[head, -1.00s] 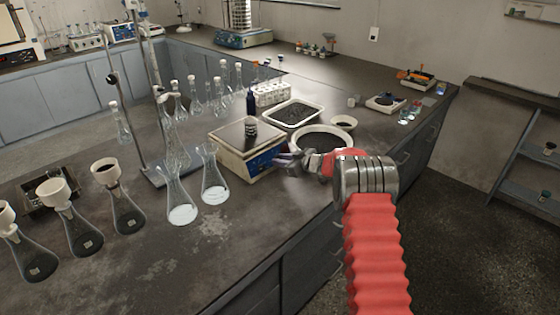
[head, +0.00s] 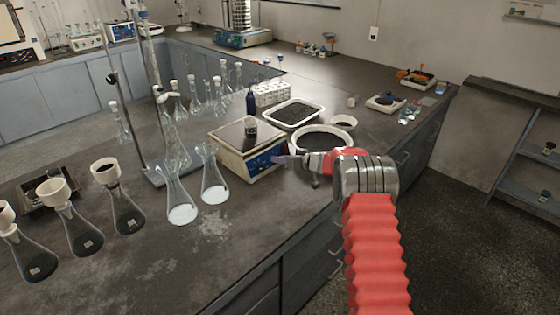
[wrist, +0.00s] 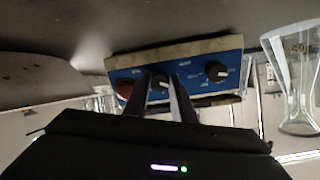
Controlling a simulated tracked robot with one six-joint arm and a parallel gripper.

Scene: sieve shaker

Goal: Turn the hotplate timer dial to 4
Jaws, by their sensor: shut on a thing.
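The hotplate (head: 228,150) is a pale box with a dark top and a blue front panel. A small dark-filled vessel (head: 250,126) stands on it. In the wrist view the blue panel (wrist: 196,66) appears upside down, with a dark dial (wrist: 216,73), a red round part (wrist: 125,88) and a middle dial (wrist: 161,84). My gripper (head: 279,160) is at the panel's right part in the head view. In the wrist view its fingers (wrist: 161,78) are on either side of the middle dial, shut on it. The fingers hide part of this dial, and its markings are too small to read.
Flasks with white powder (head: 214,188) stand left of the hotplate. A white bowl of dark grains (head: 345,139) is close behind my wrist, and a tray (head: 293,113) lies behind the hotplate. The bench front (head: 225,255) is clear.

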